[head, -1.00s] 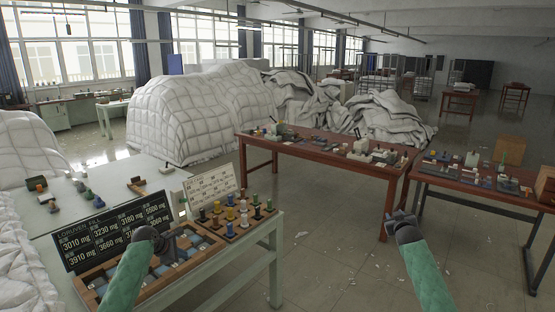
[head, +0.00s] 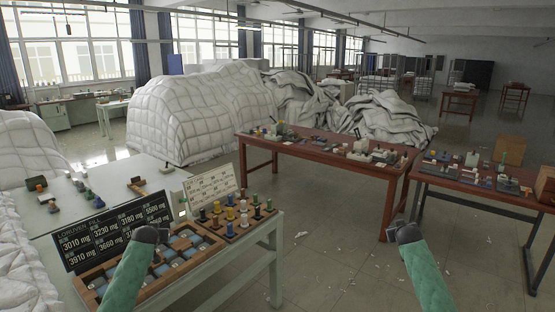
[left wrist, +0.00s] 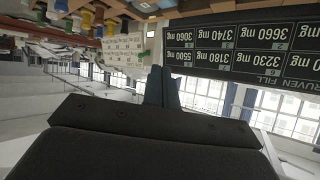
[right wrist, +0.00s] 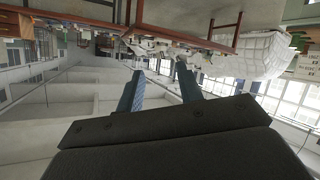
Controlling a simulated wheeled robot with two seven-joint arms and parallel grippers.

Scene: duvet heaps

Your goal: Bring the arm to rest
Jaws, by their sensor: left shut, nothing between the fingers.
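My right gripper (head: 396,228) is over open floor in front of the red-brown tables. In the right wrist view its fingers (right wrist: 159,82) stand apart with nothing between them.
A black board of mg weights (head: 118,230), a white card (head: 210,185) and a peg rack (head: 235,225) stand by the tray. A red-brown table (head: 330,160) and another (head: 480,190) stand ahead. White duvet heaps (head: 200,110) lie behind.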

